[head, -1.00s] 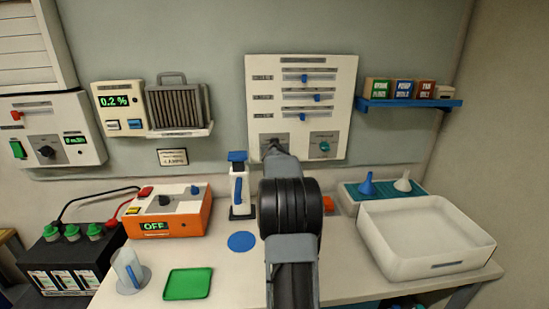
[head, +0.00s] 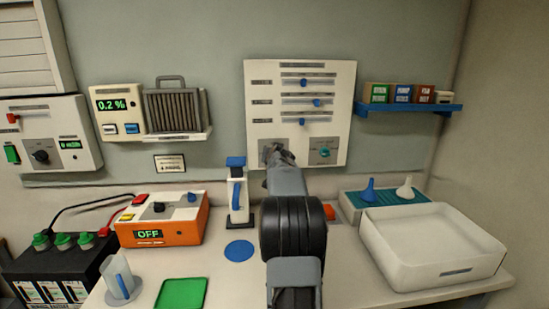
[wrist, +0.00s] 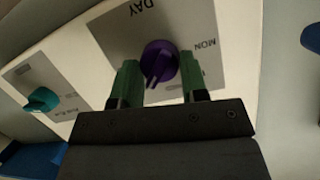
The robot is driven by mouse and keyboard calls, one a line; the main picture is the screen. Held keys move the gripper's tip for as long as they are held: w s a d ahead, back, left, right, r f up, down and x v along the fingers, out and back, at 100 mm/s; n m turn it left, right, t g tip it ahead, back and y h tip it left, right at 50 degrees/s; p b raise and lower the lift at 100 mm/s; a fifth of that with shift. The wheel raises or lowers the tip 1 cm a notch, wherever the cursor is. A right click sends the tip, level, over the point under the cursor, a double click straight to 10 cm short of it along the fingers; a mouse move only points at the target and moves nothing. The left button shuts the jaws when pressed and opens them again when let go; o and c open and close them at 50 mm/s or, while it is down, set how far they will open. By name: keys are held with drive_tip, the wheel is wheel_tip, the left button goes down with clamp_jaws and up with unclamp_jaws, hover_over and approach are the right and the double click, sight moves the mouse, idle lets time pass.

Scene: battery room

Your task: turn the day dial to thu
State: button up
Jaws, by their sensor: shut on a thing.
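The day dial (wrist: 158,60) is a round purple knob on a grey plate, seen in the wrist view. The plate reads "DAY", upside down in this view, and "MON" shows to the right of the knob. Other day labels are hidden or too small to read. My gripper (wrist: 160,80) is shut on the dial, one green finger on each side. A pale mark shows on the knob's lower side. In the head view my gripper (head: 279,155) is at the lower left of the white wall panel (head: 342,100) and covers the dial.
A teal knob (wrist: 40,99) sits beside the dial plate; it also shows in the head view (head: 324,152). Sliders with blue handles (head: 317,103) are above. A blue-handled tool (head: 237,195) stands left of my arm. A white tray (head: 455,280) is at the right.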

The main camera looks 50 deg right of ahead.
drive_tip(key=o, duration=0.9)
drive_tip(key=b+v, duration=0.2)
drive_tip(key=v, duration=1.1)
drive_tip(key=shift+s+a+r+b, duration=0.15)
drive_tip(key=shift+s+a+b, duration=0.1)
drive_tip(key=shift+s+b, duration=0.1)
drive_tip(key=shift+w, duration=0.1)
